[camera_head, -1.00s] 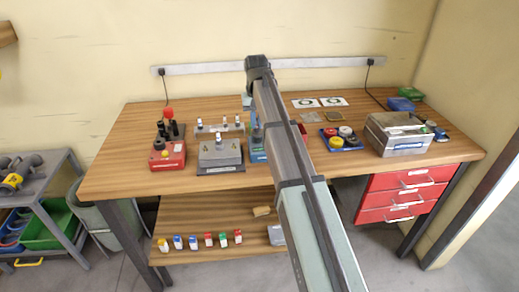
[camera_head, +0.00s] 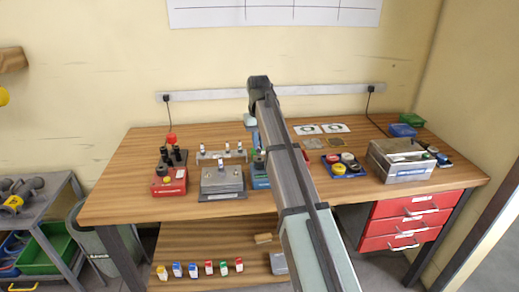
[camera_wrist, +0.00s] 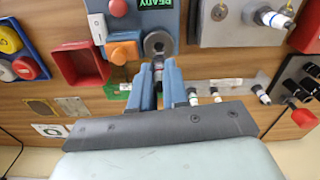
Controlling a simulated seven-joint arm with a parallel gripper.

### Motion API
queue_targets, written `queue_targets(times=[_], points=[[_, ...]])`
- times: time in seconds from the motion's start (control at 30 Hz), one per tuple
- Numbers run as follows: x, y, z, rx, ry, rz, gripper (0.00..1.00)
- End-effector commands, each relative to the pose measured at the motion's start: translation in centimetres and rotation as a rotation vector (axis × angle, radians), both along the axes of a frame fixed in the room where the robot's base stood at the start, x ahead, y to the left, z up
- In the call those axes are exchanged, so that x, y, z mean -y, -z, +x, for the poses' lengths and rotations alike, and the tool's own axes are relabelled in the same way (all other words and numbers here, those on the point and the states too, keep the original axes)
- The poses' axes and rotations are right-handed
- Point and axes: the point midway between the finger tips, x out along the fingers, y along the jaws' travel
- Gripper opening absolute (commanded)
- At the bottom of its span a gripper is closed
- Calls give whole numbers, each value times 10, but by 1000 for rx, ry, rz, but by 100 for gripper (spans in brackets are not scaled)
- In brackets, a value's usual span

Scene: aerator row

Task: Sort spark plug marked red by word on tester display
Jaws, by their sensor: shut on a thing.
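In the wrist view my gripper (camera_wrist: 158,72) is shut on a small metallic piece, apparently a spark plug (camera_wrist: 157,66), mostly hidden between the blue fingers. Its mark does not show. The fingertips are close to the round dark socket (camera_wrist: 158,45) of the blue tester (camera_wrist: 178,22); I cannot tell whether the plug touches it. The tester display (camera_wrist: 156,3) reads READY in green, cut by the top edge. In the head view my arm hides the gripper and most of the tester (camera_head: 259,178).
A grey block (camera_head: 222,181) with an upright plug and a rack (camera_head: 208,160) of plugs stand left of the tester. A red bin (camera_wrist: 78,63) and a blue tray of coloured caps (camera_wrist: 18,50) lie on its other side. A metal box (camera_head: 401,163) stands far right.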

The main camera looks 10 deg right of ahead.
Motion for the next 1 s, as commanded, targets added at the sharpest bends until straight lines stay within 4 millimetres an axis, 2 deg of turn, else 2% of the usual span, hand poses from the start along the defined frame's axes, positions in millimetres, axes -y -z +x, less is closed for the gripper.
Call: queue_targets(times=[0.07, 0.3, 0.6, 0.8, 1.0], points=[[3, -2, 17, 4, -40, -1, 0], [54, 1, 37, 1, 0, -1, 0], [131, 7, 43, -10, 96, 0, 0], [155, 8, 40, -11, 127, 0, 0], [159, 14, 39, -12, 132, 0, 0]])
